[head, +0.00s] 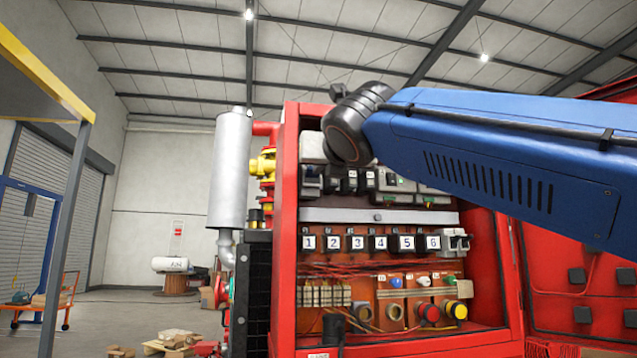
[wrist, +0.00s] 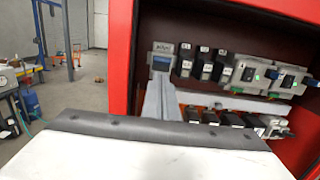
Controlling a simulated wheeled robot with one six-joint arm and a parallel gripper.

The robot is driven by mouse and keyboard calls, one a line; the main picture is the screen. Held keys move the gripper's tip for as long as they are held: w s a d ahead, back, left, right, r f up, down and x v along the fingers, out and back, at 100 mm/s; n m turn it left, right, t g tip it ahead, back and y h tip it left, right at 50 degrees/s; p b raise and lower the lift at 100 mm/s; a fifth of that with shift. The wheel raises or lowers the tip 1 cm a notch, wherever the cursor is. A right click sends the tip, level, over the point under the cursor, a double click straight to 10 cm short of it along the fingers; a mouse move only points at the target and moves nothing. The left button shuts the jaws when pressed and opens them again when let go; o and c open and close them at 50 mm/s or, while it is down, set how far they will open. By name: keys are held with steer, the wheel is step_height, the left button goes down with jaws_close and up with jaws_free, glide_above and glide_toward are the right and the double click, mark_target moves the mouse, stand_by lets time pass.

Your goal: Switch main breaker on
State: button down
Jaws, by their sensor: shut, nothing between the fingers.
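In the wrist view the open red cabinet holds a top row of breakers. The leftmost, wider unit, which looks like the main breaker (wrist: 162,50), has a pale label plate too small to read and a grey-blue part low on its front. My gripper (wrist: 160,80) is shut and empty, its grey fingers pointing up at this unit's lower front. I cannot tell whether they touch. The lever's position is unclear. In the head view the same unit seems to be the leftmost of the upper row (head: 310,182). My gripper is not distinguishable there.
The red cabinet (head: 285,230) has side walls close by, and its door (head: 580,250) stands open at right. Below the breakers are numbered units (head: 355,243), terminal blocks (head: 325,295) and colored buttons (head: 430,312). A grey silencer (head: 230,170) stands left of the cabinet.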

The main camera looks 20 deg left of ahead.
steer(key=shift+s+d+r, duration=0.35)
steer(key=shift+s+r, duration=0.2)
steer(key=shift+r, duration=0.05)
steer(key=shift+s+d+r, duration=0.3)
steer(key=shift+s+r, duration=0.25)
steer(key=shift+r, duration=0.05)
